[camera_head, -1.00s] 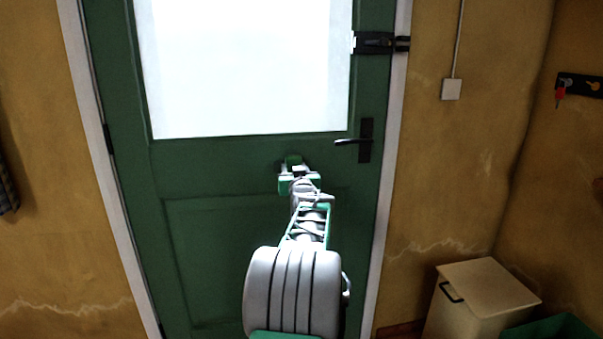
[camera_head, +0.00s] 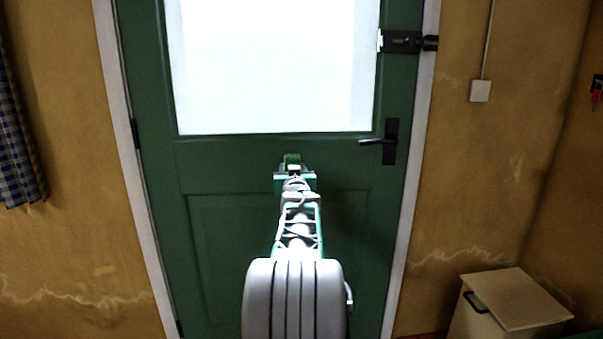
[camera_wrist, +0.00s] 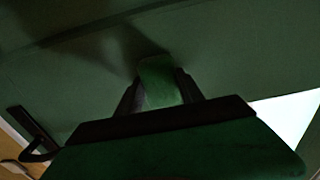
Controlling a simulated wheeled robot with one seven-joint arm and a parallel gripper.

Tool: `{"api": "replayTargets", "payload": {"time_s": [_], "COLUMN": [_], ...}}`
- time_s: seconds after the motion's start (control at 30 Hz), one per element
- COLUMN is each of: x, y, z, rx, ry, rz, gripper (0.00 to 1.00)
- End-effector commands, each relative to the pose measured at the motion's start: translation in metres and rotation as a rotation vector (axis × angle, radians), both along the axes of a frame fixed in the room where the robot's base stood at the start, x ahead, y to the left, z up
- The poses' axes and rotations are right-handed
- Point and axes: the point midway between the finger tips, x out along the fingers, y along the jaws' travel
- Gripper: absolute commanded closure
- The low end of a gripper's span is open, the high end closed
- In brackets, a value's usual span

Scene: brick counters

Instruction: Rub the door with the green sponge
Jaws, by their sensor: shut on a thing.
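The green door (camera_head: 230,165) fills the middle of the head view and is closed, with a bright window in its upper half. My gripper (camera_head: 293,163) is at the door's middle rail, below the window and left of the black handle (camera_head: 388,141). In the wrist view my gripper (camera_wrist: 160,88) is shut on the green sponge (camera_wrist: 159,82), which shows between the two dark fingers. The sponge's far end is at or very close to the door surface; I cannot tell whether it touches. The sponge is small and partly hidden in the head view (camera_head: 293,157).
A black latch (camera_head: 402,42) is on the door's upper right edge. A pale bin (camera_head: 508,302) with a lid stands at the lower right. A checked cloth (camera_head: 17,140) hangs at the left. A white switch (camera_head: 480,91) is on the right wall.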

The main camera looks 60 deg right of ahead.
Motion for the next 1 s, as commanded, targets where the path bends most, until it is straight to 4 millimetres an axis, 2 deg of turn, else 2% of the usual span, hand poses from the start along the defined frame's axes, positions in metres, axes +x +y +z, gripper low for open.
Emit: {"api": "replayTargets", "payload": {"time_s": [0.1, 0.47, 0.83, 1.0], "x": [0.009, 0.007, -0.016, -0.020], "y": [0.008, 0.007, -0.012, -0.015], "z": [-0.002, 0.017, 0.014, 0.015], "rx": [0.001, -0.002, 0.000, 0.000], "ry": [-0.001, -0.001, 0.000, 0.000], "rz": [0.003, -0.006, -0.007, -0.004], "gripper": [0.88, 0.88, 0.88, 0.88]}}
